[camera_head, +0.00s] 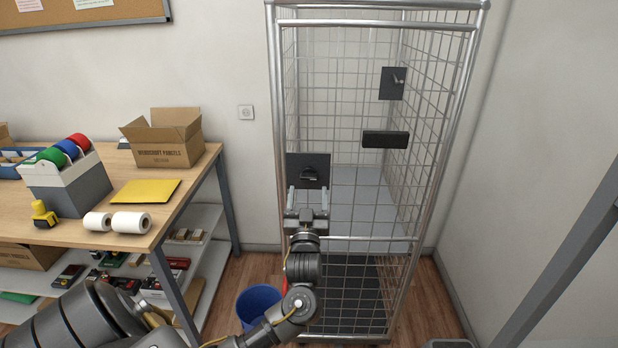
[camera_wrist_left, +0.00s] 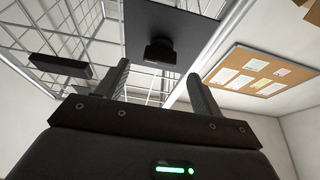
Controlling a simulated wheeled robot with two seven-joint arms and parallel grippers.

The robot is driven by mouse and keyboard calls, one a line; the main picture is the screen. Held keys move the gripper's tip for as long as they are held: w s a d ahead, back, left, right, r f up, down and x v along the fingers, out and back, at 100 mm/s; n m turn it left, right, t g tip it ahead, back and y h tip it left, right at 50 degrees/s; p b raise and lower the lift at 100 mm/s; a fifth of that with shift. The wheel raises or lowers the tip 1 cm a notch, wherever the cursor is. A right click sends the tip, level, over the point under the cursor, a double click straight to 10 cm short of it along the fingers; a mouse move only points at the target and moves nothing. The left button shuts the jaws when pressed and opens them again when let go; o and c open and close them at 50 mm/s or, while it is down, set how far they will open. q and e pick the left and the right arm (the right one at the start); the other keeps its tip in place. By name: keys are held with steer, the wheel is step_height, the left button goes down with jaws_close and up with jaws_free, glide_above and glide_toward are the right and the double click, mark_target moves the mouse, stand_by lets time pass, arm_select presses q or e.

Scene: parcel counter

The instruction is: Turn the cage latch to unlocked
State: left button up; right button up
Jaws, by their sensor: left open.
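The wire cage (camera_head: 276,100) stands against the back wall. A dark square plate (camera_head: 294,163) on its left front side carries a black knob (camera_head: 310,174). The plate (camera_wrist_left: 188,24) and knob (camera_wrist_left: 160,50) also show in the left wrist view. Another dark plate (camera_head: 388,90) with a small lever sits higher on the right. I cannot tell from the markings which is the latch or its setting. My left gripper (camera_head: 308,193) is open in front of the lower knob, its fingers pointing at it. In the wrist view (camera_wrist_left: 158,72) the knob is between and beyond the fingertips, apparently untouched.
A black bar handle (camera_head: 385,139) is on the cage. A blue bin (camera_head: 258,303) stands on the floor by my left arm. A table (camera_head: 185,203) with an open cardboard box (camera_head: 165,140) and paper rolls (camera_head: 131,222) is to the left.

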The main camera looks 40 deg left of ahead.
mark_target(309, 176)
arm_select(q)
steer(key=p+x, duration=0.1)
steer(key=x, duration=0.3)
steer(key=shift+w+a+r, duration=0.1)
steer(key=shift+w+a, duration=0.2)
steer(key=shift+w, duration=0.1)
steer(key=c, duration=1)
